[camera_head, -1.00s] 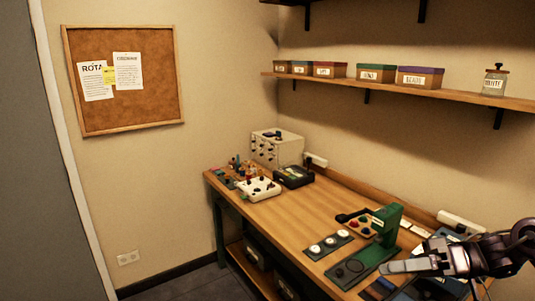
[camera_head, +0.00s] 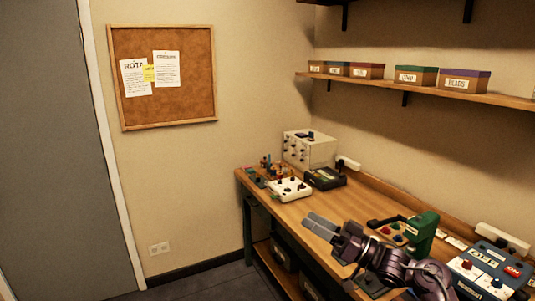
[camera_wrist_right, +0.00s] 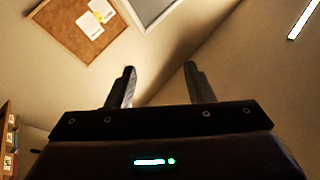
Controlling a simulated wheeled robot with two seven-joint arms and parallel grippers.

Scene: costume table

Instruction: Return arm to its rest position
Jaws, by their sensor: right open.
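My right gripper (camera_head: 321,226) is over the wooden workbench (camera_head: 317,205) in the head view, its fingers pointing left. In the right wrist view the two fingers of my right gripper (camera_wrist_right: 160,84) stand apart with nothing between them. My left gripper is not in view.
On the bench are a green press-like device (camera_head: 424,230), a white control box (camera_head: 289,189), a black box (camera_head: 326,178), a beige instrument (camera_head: 309,150) and a blue-grey panel (camera_head: 490,270). A shelf (camera_head: 420,92) with labelled boxes hangs above. A grey door (camera_head: 45,150) is at left.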

